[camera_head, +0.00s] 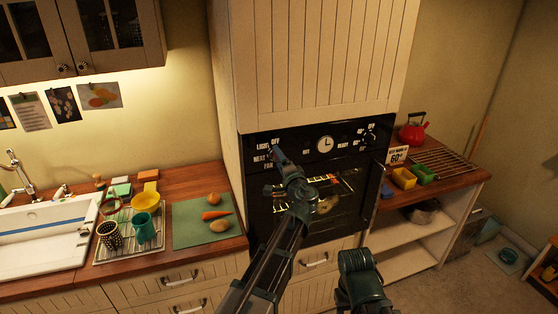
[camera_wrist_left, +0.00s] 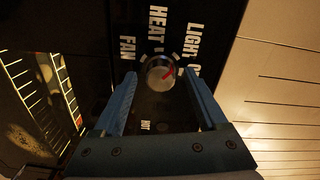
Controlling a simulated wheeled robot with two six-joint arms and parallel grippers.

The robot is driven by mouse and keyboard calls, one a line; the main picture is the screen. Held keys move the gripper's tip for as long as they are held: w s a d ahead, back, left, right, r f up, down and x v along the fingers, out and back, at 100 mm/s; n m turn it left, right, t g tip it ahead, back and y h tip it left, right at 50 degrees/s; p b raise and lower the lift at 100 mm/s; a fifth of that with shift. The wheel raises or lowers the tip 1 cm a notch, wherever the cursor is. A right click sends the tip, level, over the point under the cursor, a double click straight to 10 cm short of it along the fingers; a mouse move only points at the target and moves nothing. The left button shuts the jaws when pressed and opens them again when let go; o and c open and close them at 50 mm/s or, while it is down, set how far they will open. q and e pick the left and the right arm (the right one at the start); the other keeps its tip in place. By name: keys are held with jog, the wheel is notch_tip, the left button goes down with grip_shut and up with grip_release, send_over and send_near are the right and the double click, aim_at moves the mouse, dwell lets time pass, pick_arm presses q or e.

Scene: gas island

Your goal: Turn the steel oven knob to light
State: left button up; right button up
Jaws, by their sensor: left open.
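The steel oven knob (camera_wrist_left: 158,76) sits on the black panel in the left wrist view, with a red mark pointing right and slightly up, to the LIGHT and OFF side. My left gripper (camera_wrist_left: 160,84) is open, with one finger on each side of the knob. I cannot tell if the fingers touch it. In the head view my left gripper (camera_head: 278,154) is at the left of the oven's control panel (camera_head: 298,150), by the LIGHT, HEAT and FAN lettering, and hides the knob. Part of my right arm shows low in the head view, but its gripper does not.
A round clock dial (camera_head: 325,144) is mid-panel, with another knob (camera_head: 369,135) right of it. The glass oven door (camera_head: 345,205) is below. A cutting board (camera_head: 190,236) with vegetables lies left on the counter. A red kettle (camera_head: 414,129) stands right.

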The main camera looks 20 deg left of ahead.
pick_arm(q)
jog(key=v, duration=1.3)
jog(key=shift+s, duration=0.2)
jog(key=shift+d, duration=0.15)
jog(key=s+a+f+n+g+h, duration=0.2)
jog(key=s+a+f+n+g, duration=0.3)
jog(key=f, duration=0.4)
jog(key=s+a+f+n+g+h, duration=0.2)
jog(key=s+a+f+g, duration=0.1)
jog(key=s+f+g, duration=0.4)
jog(key=s+d+f+m+g+h+b, duration=0.1)
jog(key=s+d+f+g+h+b, duration=0.2)
jog(key=s+d+f+b, duration=0.5)
jog(key=s+d+f+h, duration=0.1)
jog(key=s+d+f, duration=0.3)
jog(key=d, duration=0.5)
notch_tip(320, 180, down, 3)
jog(key=shift+s+r+m+h+b, duration=0.2)
jog(key=shift+s+m+h+b, duration=0.1)
jog(key=shift+m+h+b, duration=0.1)
